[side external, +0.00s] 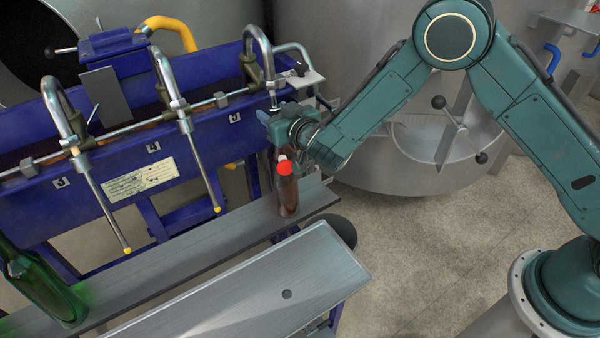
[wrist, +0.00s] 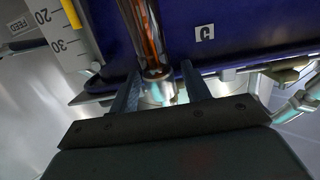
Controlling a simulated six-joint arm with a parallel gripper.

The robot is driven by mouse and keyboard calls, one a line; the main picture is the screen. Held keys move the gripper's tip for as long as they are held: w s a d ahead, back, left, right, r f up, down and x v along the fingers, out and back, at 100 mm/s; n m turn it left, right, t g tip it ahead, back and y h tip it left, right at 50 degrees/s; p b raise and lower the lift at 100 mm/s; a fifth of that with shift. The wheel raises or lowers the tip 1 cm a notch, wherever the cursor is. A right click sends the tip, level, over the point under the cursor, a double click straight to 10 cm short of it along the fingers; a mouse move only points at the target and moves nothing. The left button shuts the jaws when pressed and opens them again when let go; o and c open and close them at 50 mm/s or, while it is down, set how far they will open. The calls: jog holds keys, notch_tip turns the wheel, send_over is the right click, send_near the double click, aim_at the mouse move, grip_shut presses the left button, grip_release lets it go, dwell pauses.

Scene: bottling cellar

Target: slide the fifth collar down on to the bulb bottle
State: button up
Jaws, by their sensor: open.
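The brown bottle (side external: 287,197) stands upright on the grey rail under the spout marked 5; its upper part is hidden behind my gripper and a round red thing (side external: 285,168). I cannot tell what that red thing belongs to. My gripper (side external: 270,119) is at the fifth spout, above the bottle. In the wrist view my gripper (wrist: 161,86) is open, with one finger on each side of the spout's shiny tube (wrist: 143,30). A silver ring-like piece, apparently the collar (wrist: 157,74), sits around the tube between the fingers. Whether the fingers touch it cannot be told.
The blue filler trough (side external: 130,165) carries two other spouts, the fourth (side external: 200,168) and the third (side external: 100,200). A green bottle (side external: 48,290) stands at the rail's left end. A grey bench (side external: 240,285) lies in front. A scale (wrist: 62,30) stands left in the wrist view.

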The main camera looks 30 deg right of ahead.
jog(key=shift+s, duration=0.15)
jog(key=s+r, duration=0.1)
jog(key=s, duration=0.6)
jog(key=shift+s+r, duration=0.2)
jog(key=shift+s, duration=0.1)
dwell(0.5)
jog(key=s+d+r+m+g+h, duration=0.2)
jog(key=s+d+r+m+g, duration=0.15)
jog(key=d+r, duration=0.4)
jog(key=s+d+r+m+g+h, duration=0.2)
jog(key=s+d+r, duration=0.25)
jog(key=d, duration=0.55)
jog(key=s+r+n+g+y, duration=0.2)
jog(key=s, duration=1.1)
jog(key=s+r+n+g+y, duration=0.2)
jog(key=s+n+g, duration=0.1)
jog(key=s, duration=1.1)
jog(key=shift+s+d, duration=0.25)
jog(key=shift+s, duration=0.05)
